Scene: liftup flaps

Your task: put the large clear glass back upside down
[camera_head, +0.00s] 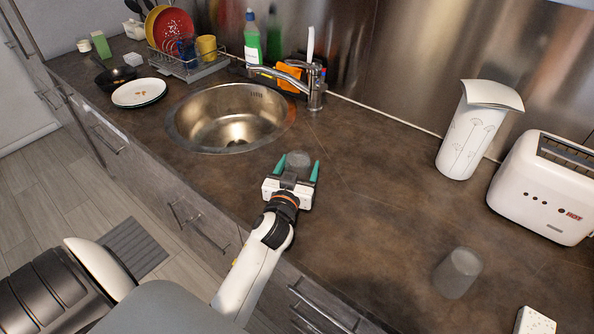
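A clear, rounded glass (299,159) shows between the teal fingertips of my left gripper (298,170), over the counter just right of the sink. The fingers are spread to either side of it. I cannot tell whether they touch it, or whether it rests on the counter. The gripper hides its lower part. A second clear glass (458,273) stands on the counter at the lower right, apart from the gripper. It looks larger in the picture; which way up it is, is hard to see. My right gripper is not in view.
The sink (232,117) with its tap (315,84) is left of the gripper. A white patterned vase-like container (468,135) and a white toaster (545,188) stand at the right. A dish rack (190,68) and plate (139,92) are far left. The middle counter is clear.

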